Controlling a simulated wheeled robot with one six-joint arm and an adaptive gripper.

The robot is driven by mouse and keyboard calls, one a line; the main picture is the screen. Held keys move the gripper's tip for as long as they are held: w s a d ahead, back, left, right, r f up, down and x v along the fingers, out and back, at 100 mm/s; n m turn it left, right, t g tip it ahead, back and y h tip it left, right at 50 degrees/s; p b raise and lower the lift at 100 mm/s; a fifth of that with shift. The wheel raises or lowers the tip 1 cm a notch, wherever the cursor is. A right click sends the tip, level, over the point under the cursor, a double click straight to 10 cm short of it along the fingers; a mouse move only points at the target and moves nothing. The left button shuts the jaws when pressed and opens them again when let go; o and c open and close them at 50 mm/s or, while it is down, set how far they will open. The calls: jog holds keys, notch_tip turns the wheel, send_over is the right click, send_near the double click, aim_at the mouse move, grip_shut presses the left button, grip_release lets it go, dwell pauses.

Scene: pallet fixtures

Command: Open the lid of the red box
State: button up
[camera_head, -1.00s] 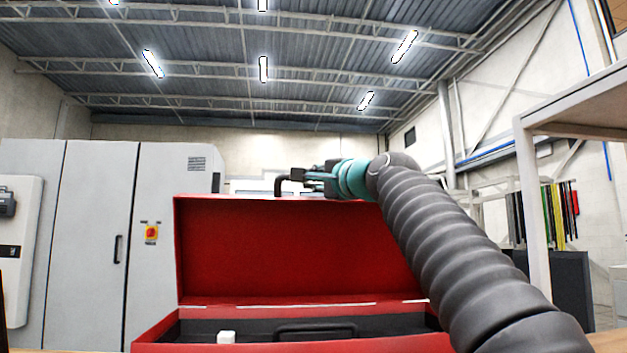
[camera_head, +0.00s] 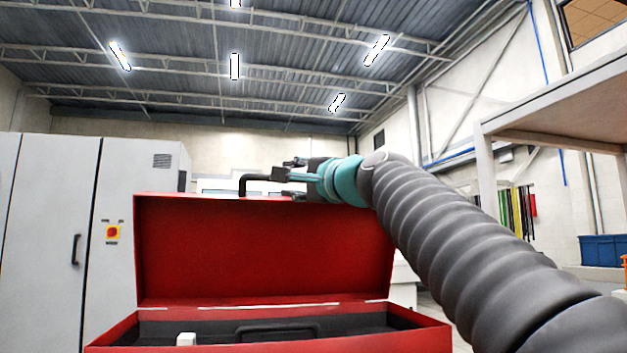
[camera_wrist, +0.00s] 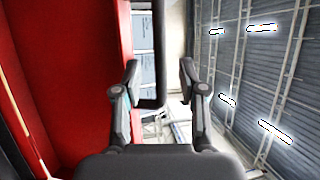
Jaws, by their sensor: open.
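The red box (camera_head: 420,340) stands in front of me with its lid (camera_head: 265,245) swung up, roughly upright, so the red inner face shows. The lid also fills the left of the wrist view (camera_wrist: 85,70). A black handle (camera_head: 262,180) stands at the lid's top edge; in the wrist view the handle (camera_wrist: 158,60) lies between the fingers' far ends. My gripper (camera_head: 290,172) is at the lid's top edge beside the handle. In the wrist view my gripper (camera_wrist: 160,80) has its fingers apart. Whether a finger touches the handle I cannot tell.
Inside the box are a dark insert with a black handle (camera_head: 277,328) and a small white piece (camera_head: 186,339). A grey cabinet (camera_head: 130,180) stands behind left. A shelf frame (camera_head: 487,170) and a blue bin (camera_head: 603,250) are at right.

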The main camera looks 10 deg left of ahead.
jog(key=v, duration=0.6)
jog(key=shift+s+d, duration=0.15)
jog(key=shift+f, duration=0.1)
